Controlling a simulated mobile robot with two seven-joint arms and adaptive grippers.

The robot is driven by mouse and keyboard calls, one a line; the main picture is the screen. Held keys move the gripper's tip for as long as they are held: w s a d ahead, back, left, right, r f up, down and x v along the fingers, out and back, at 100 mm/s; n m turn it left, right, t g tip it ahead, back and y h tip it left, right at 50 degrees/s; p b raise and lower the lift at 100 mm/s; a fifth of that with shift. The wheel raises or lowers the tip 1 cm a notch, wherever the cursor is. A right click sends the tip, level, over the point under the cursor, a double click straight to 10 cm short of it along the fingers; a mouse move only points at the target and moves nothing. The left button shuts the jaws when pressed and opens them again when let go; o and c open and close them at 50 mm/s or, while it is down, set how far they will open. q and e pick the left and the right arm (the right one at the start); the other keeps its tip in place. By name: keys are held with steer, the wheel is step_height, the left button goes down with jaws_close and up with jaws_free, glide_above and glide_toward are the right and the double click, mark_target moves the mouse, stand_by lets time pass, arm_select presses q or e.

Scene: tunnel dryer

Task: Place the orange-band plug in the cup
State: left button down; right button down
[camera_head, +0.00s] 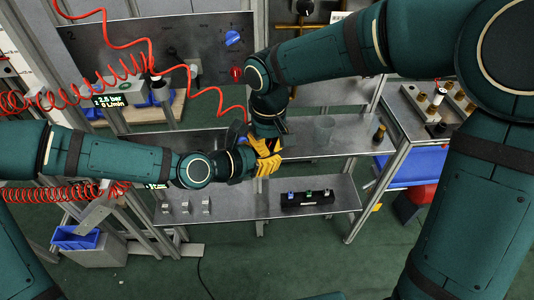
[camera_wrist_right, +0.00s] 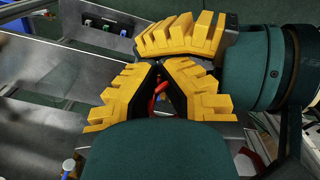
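A clear, see-through cup (camera_head: 325,127) stands on the upper metal shelf, right of my grippers. My right gripper (camera_wrist_right: 159,66) has its yellow fingers drawn together, with their tips almost meeting. My left gripper (camera_wrist_right: 180,38) lies right across those tips in the wrist view. In the head view both grippers meet in one yellow cluster (camera_head: 264,158) in front of the shelf edge. I cannot tell whether the left fingers are open. Anything between the fingertips is hidden. I make out no orange band in either view.
A brass-coloured fitting (camera_head: 380,134) stands near the upper shelf's right end. The lower shelf (camera_head: 240,202) holds a black block (camera_head: 307,198) with coloured fittings and several small metal brackets. A blue bin (camera_head: 76,237) is at lower left. Red coiled hoses hang at left.

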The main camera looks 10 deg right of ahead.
steer(key=c, duration=1.1)
jaws_free()
steer(key=shift+s, duration=0.15)
steer(key=shift+o, duration=0.2)
step_height(320, 180, up, 8)
steer(key=shift+d+r, duration=0.1)
steer(key=s+d+f+g+h, duration=0.1)
steer(key=s+d+f, duration=0.15)
steer(key=f, duration=0.55)
steer(key=s+d+f+n+g+h, duration=0.1)
steer(key=s+d+f, duration=0.1)
steer(key=d+f, duration=0.35)
steer(key=s+d+f+g, duration=0.1)
steer(key=s+f, duration=0.2)
steer(key=f, duration=0.6)
steer(key=s+a+f+m+t+y, duration=0.1)
steer(key=a+f+m+t+y, duration=0.1)
steer(key=f, duration=0.5)
steer(key=s+a+f+m+t+y, duration=0.2)
steer(key=a+f+m+t+y, duration=0.1)
steer(key=a+f+m, duration=0.2)
step_height(320, 180, down, 2)
steer(key=shift+f+m+y, duration=0.1)
steer(key=shift+m+y, duration=0.2)
steer(key=shift+y, duration=0.1)
